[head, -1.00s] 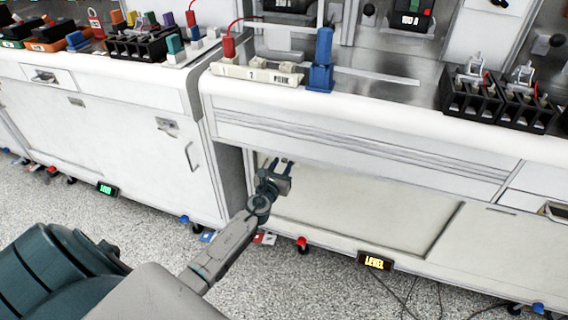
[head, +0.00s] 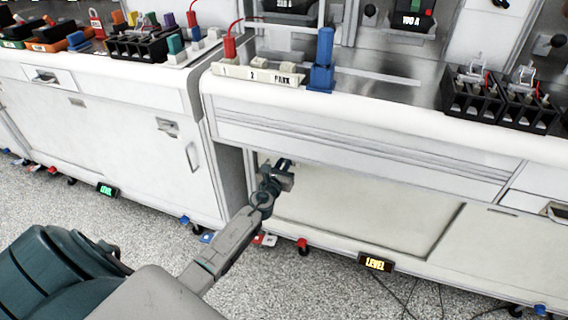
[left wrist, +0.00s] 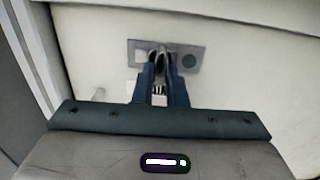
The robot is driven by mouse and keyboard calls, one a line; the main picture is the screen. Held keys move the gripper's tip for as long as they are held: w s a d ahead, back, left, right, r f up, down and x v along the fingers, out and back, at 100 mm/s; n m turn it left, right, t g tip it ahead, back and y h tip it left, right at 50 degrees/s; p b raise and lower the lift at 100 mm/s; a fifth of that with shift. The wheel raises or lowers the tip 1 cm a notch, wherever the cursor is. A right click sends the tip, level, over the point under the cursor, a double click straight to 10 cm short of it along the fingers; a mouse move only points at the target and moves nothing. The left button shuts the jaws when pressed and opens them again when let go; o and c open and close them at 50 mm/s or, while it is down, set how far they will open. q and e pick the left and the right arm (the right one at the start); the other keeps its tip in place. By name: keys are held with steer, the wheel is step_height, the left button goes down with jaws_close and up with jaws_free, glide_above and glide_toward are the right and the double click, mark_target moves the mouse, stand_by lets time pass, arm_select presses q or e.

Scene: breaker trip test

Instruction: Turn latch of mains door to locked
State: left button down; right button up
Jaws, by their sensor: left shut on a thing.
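The mains door (head: 370,215) is the pale recessed panel under the right-hand bench. It also fills most of the left wrist view (left wrist: 245,90). A grey latch plate (left wrist: 198,51) sits on it, with a dark round spot at its right side. My left gripper (head: 284,163) is in front of the door's upper left part. In the left wrist view its fingers (left wrist: 161,56) are shut on the latch (left wrist: 160,60) at the middle of the plate. The fingers hide most of the latch, so I cannot tell its exact turn angle. My right gripper is not in view.
A thick white bench edge (head: 350,120) overhangs the door. The left cabinet (head: 110,140) stands close beside the gap. A blue block (head: 322,65) and black fuse holders (head: 475,95) stand on the worktop.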

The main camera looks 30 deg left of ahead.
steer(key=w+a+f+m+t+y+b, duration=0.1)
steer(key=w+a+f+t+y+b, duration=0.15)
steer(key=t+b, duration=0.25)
arm_select(q)
steer(key=shift+d+r+n+b, duration=0.1)
steer(key=shift+n+b, duration=0.05)
steer(key=shift+n, duration=2.85)
steer(key=shift+d+r+n+b, duration=0.1)
steer(key=shift+d+n+b, duration=0.05)
steer(key=shift+n, duration=2.85)
steer(key=shift+d+r+n+b, duration=0.1)
steer(key=shift+n+b, duration=0.05)
steer(key=shift+n, duration=2.85)
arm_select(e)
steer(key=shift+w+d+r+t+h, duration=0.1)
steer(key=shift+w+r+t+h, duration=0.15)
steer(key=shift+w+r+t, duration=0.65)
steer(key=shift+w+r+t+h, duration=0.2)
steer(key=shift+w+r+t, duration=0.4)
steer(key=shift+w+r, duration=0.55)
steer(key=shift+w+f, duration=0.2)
